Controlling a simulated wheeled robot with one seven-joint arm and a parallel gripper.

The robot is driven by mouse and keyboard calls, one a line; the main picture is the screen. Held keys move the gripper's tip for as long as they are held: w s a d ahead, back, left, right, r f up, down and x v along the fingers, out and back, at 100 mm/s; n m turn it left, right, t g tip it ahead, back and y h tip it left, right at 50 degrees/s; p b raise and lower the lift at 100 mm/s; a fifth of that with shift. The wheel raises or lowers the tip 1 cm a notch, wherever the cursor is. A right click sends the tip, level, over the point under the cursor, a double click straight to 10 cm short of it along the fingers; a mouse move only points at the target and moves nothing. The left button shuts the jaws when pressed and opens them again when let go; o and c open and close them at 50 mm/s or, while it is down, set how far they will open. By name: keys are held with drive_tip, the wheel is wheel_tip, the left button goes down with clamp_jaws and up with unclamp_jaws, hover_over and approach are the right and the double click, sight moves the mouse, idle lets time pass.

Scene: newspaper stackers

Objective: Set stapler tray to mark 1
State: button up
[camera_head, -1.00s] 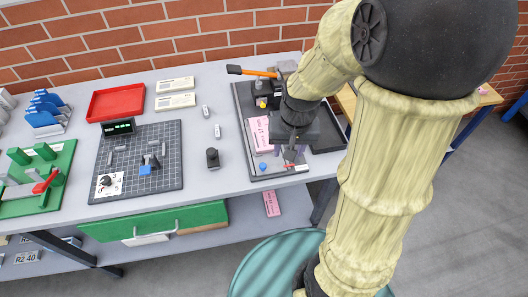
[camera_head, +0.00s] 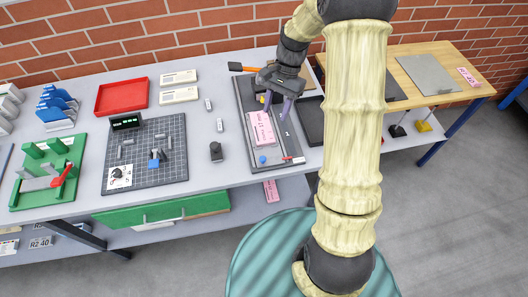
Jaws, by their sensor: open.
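The stapler (camera_head: 244,122) is a dark grey base on the bench, with an orange-handled lever (camera_head: 247,68) at its back. A pink labelled block (camera_head: 261,129) lies on the base. A blue knob (camera_head: 262,160) and a small red pointer (camera_head: 287,158) beside a white strip (camera_head: 298,160) are near its front edge. My gripper (camera_head: 277,108) is open above the back right part of the base, its two purple fingers pointing down, apart and empty. It hides part of the stapler head. The tray's mark numbers are too small to read.
A black open tray (camera_head: 311,121) lies right of the stapler, partly behind my arm. A wooden table (camera_head: 440,52) is at right.

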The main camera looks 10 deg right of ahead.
sight(263, 158)
drive_tip(key=p+x, duration=0.3)
drive_tip(key=x, duration=1.4)
drive_tip(key=shift+w+f+p, duration=0.1)
drive_tip(key=shift+f+p, duration=0.1)
drive_tip(key=shift+p, duration=0.2)
drive_tip(key=shift+c, duration=0.2)
clamp_jaws()
